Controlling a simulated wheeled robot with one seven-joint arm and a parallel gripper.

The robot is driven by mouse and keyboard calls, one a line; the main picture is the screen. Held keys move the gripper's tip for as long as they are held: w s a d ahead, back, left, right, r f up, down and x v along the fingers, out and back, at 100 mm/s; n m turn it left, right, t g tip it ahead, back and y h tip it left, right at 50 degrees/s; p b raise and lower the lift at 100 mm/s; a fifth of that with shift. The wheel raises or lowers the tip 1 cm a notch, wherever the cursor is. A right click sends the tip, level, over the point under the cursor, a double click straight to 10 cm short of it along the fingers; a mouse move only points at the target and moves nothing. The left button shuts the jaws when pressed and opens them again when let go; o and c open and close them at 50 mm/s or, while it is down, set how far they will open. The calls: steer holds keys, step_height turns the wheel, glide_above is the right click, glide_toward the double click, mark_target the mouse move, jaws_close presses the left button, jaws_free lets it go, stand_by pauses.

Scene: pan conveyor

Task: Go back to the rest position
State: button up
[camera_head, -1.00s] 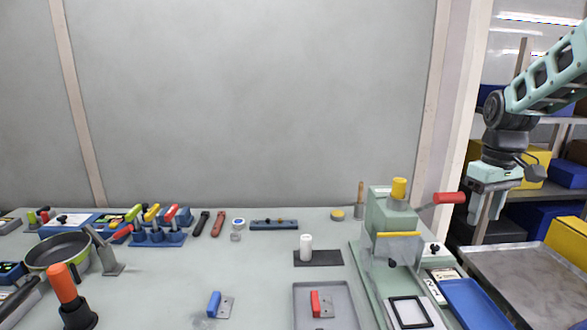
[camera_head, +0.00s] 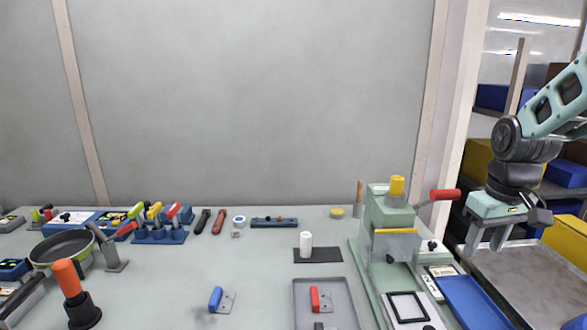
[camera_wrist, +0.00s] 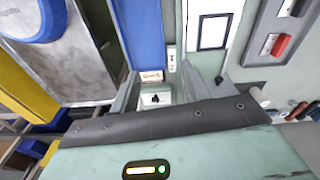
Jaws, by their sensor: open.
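My gripper (camera_head: 485,243) hangs at the right of the head view with its two fingers apart and pointing down. It holds nothing.
The press has a red-handled lever (camera_head: 445,194) reaching toward my gripper. A blue tray (camera_head: 470,300) lies right of the press. Shelves with yellow and blue boxes (camera_head: 566,173) stand behind my arm. A pan (camera_head: 62,248) sits at the bench's far left.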

steer(key=s+a+f+m+t, duration=0.1)
steer(key=s+a+f, duration=0.1)
steer(key=s, duration=0.4)
steer(key=s+a+f+m, duration=0.1)
steer(key=s+a+f, duration=0.15)
steer(key=s, duration=0.35)
steer(key=s+a+r+n+g, duration=0.1)
steer(key=s+a+n, duration=0.3)
steer(key=a, duration=0.5)
steer(key=s+a+r+n+g+p, duration=0.1)
steer(key=s+a+r+n, duration=0.1)
steer(key=s+a, duration=0.6)
steer(key=shift+s+a+r+n+y, duration=0.3)
steer(key=shift+s+a+r+n, duration=0.1)
steer(key=shift+n, duration=0.5)
steer(key=shift+w+f, duration=0.1)
